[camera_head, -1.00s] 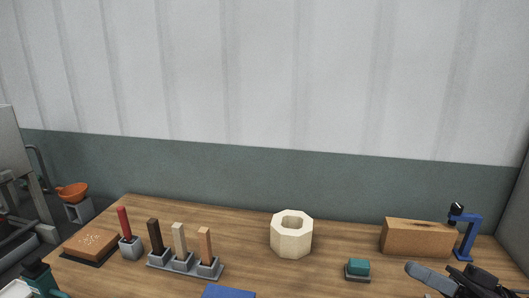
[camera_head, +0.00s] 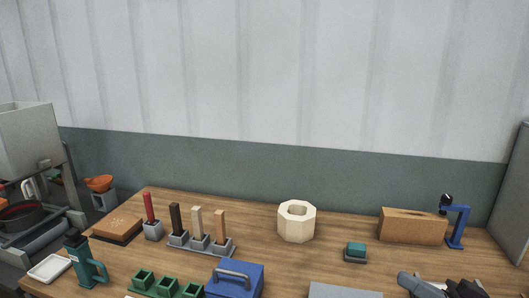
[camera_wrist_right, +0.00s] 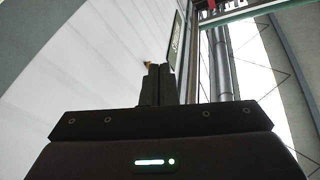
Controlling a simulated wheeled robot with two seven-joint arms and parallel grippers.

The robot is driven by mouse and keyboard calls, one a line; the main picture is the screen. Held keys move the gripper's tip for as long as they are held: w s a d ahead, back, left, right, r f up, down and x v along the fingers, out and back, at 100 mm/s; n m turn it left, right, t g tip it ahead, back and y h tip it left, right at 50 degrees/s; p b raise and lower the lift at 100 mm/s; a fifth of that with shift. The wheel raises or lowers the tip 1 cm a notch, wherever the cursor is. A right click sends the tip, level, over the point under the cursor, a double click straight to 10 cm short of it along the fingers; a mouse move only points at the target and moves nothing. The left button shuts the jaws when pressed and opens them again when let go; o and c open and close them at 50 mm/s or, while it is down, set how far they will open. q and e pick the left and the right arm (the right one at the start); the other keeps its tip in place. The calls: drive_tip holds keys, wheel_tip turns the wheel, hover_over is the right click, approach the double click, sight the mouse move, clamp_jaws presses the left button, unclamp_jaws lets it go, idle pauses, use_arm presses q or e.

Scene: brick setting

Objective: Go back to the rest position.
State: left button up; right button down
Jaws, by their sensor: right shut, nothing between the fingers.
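My right gripper (camera_wrist_right: 157,84) shows in the right wrist view with its two dark fingers together and nothing between them. It points toward a pale ribbed wall and pipes, away from the table top. In the head view, a grey and black part of my right arm shows at the lower right corner, over the front right of the wooden table (camera_head: 330,262). My left gripper is in neither view.
A blue case (camera_head: 236,280), a grey panel (camera_head: 345,291) and a green holder (camera_head: 160,284) lie near the front. A cream octagonal ring (camera_head: 297,224), teal block (camera_head: 355,250), brown box (camera_head: 412,227) and blue stand (camera_head: 457,228) stand farther right. Colored sticks (camera_head: 175,219) stand left.

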drive_tip(key=w+a+f+m+t+h, duration=0.1)
drive_tip(key=w+f+m+h, duration=0.15)
drive_tip(key=f+h, duration=0.5)
drive_tip(key=w+f+m+t+h, duration=0.1)
drive_tip(key=w+f+m+h, duration=0.15)
drive_tip(key=f+h, duration=0.5)
drive_tip(key=s+a+f+g+h, duration=0.1)
drive_tip(key=s+a+f+g, duration=0.1)
drive_tip(key=s+f+g, duration=0.45)
drive_tip(key=s+a+f+g+h, duration=0.1)
drive_tip(key=s+a+f+g, duration=0.25)
drive_tip(key=s, duration=0.65)
drive_tip(key=s+d+f+g, duration=0.1)
drive_tip(key=s+f, duration=0.2)
drive_tip(key=f, duration=2.9)
drive_tip(key=s+d+f, duration=0.2)
drive_tip(key=s+f, duration=0.6)
drive_tip(key=s, duration=0.1)
drive_tip(key=s+d+f+g, duration=0.1)
drive_tip(key=s+f, duration=0.7)
drive_tip(key=s, duration=0.2)
drive_tip(key=shift+d+f+n, duration=0.25)
drive_tip(key=shift+d+n, duration=0.05)
drive_tip(key=shift+d, duration=0.05)
